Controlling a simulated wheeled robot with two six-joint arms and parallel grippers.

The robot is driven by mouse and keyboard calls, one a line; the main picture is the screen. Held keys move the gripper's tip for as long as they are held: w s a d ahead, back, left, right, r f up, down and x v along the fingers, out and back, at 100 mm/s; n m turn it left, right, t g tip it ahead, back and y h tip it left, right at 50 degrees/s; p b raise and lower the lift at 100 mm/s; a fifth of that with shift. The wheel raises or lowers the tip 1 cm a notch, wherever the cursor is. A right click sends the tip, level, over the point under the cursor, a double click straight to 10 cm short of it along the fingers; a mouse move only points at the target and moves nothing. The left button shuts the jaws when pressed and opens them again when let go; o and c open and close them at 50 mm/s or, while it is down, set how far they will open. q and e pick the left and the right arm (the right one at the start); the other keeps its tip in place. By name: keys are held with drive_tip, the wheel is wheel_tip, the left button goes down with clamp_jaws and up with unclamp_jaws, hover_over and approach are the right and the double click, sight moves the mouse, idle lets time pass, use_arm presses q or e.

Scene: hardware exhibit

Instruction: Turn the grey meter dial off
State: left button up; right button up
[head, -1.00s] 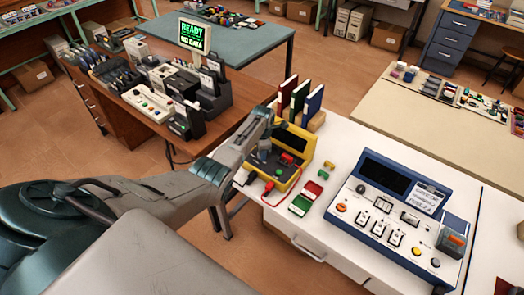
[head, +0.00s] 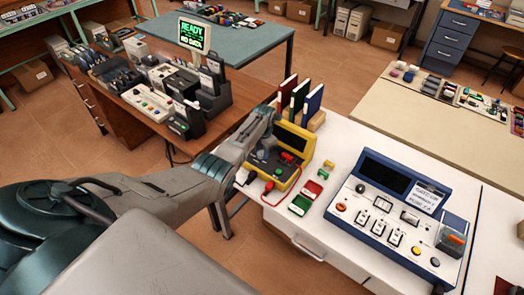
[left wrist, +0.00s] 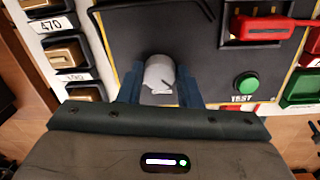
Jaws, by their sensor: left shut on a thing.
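The yellow-framed meter (head: 307,145) stands at the left end of the white bench in the head view, with a dark face and a red part on it. Its grey dial (left wrist: 159,70) shows in the left wrist view as a round grey knob on the black panel. My left gripper (left wrist: 160,84) is shut on the dial, with one blue-grey finger on each side of it. A small dark mark shows near the knob's lower edge; the setting it points to cannot be read. In the head view my left wrist covers part of the meter's left side. My right gripper is not in view.
The panel also bears a red plug (left wrist: 262,29) and a green TEST button (left wrist: 246,83). Red and green blocks (head: 306,197) lie just right of the meter. A blue-framed console (head: 400,205) stands farther right, and several books (head: 300,97) stand behind the meter.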

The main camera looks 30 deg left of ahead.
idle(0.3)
use_arm(q)
drive_tip(key=o, duration=1)
drive_tip(key=shift+c, duration=0.2)
drive_tip(key=shift+r, duration=0.15)
wheel_tip(320, 180, up, 10)
drive_tip(key=b, duration=0.2)
drive_tip(key=shift+d+r+b, duration=0.25)
drive_tip(key=shift+d+b, duration=0.05)
drive_tip(key=shift+b, duration=0.05)
drive_tip(key=shift+s, duration=0.1)
